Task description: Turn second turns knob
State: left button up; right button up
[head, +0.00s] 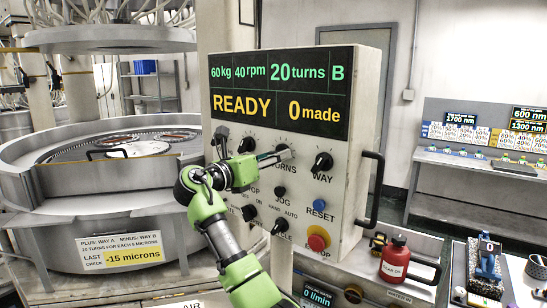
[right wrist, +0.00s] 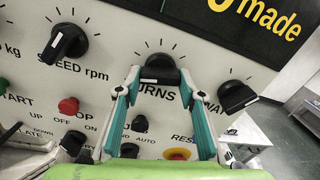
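The turns knob (right wrist: 160,68) is a black knob with a white mark, above the word TURNS on the control panel. It also shows in the head view (head: 283,150), partly covered by my finger. My right gripper (right wrist: 160,76) has one finger on each side of this knob, and both fingertips appear to touch it. In the head view my right gripper (head: 278,156) reaches the panel from the lower left. The display (head: 280,90) reads 20 turns, B, READY and 0 made. My left gripper is not in view.
The speed knob (right wrist: 65,42) is left of the turns knob and the WAY knob (right wrist: 236,97) is right. Below are a blue reset button (head: 319,204) and a red-yellow stop button (head: 318,239). A red can (head: 394,258) stands right of the panel.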

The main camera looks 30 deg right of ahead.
jog(key=shift+m, duration=0.4)
jog(key=shift+w+m+b, duration=0.15)
jog(key=shift+m+b, duration=0.85)
jog(key=shift+m, duration=4.5)
jog(key=shift+r, duration=0.1)
jog(key=o, duration=1.1)
jog(key=shift+a, duration=0.15)
